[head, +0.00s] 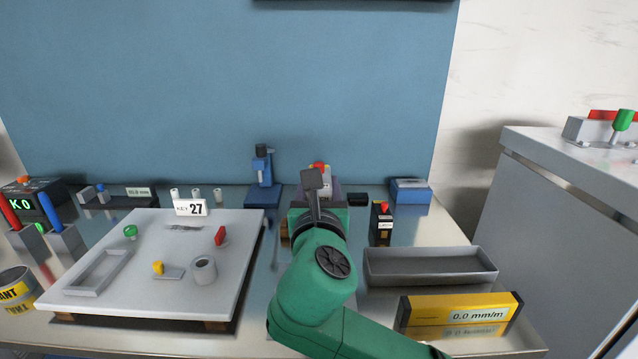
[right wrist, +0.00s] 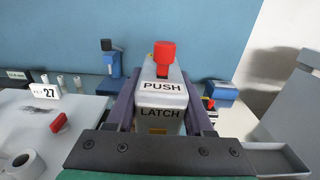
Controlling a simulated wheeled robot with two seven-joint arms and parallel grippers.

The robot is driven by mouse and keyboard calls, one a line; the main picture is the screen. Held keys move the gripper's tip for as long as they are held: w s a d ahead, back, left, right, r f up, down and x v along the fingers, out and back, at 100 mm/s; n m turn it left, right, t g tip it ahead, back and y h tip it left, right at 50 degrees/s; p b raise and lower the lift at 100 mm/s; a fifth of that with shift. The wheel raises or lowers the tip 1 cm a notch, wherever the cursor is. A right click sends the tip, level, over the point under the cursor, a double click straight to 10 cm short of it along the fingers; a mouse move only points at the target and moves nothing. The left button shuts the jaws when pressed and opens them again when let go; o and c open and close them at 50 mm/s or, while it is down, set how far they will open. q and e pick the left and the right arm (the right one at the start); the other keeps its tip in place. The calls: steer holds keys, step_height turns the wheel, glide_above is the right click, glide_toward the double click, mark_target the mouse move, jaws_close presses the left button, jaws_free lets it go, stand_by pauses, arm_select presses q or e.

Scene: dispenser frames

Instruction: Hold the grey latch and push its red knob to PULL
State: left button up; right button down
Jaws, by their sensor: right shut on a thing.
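The grey latch (right wrist: 160,122) stands upright in the right wrist view, with LATCH on its front and PUSH on its sloping top. Its red knob (right wrist: 164,55) rises from the top, behind the PUSH label. No PULL label is visible. My right gripper (right wrist: 161,108) is shut on the latch, one purple finger on each side. In the head view the gripper (head: 318,192) is at the back of the table, at the end of my green arm, which hides most of the latch; the red knob (head: 319,166) shows just above. My left gripper is not in view.
A white board (head: 90,240) with small parts lies at left. A blue device (head: 262,180) stands left of the latch, a small black box with a red top (head: 381,225) to its right. A grey tray (head: 430,279) and yellow gauge (head: 460,310) are at front right.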

steer(key=shift+f+b, duration=4.8)
steer(key=shift+f, duration=4.6)
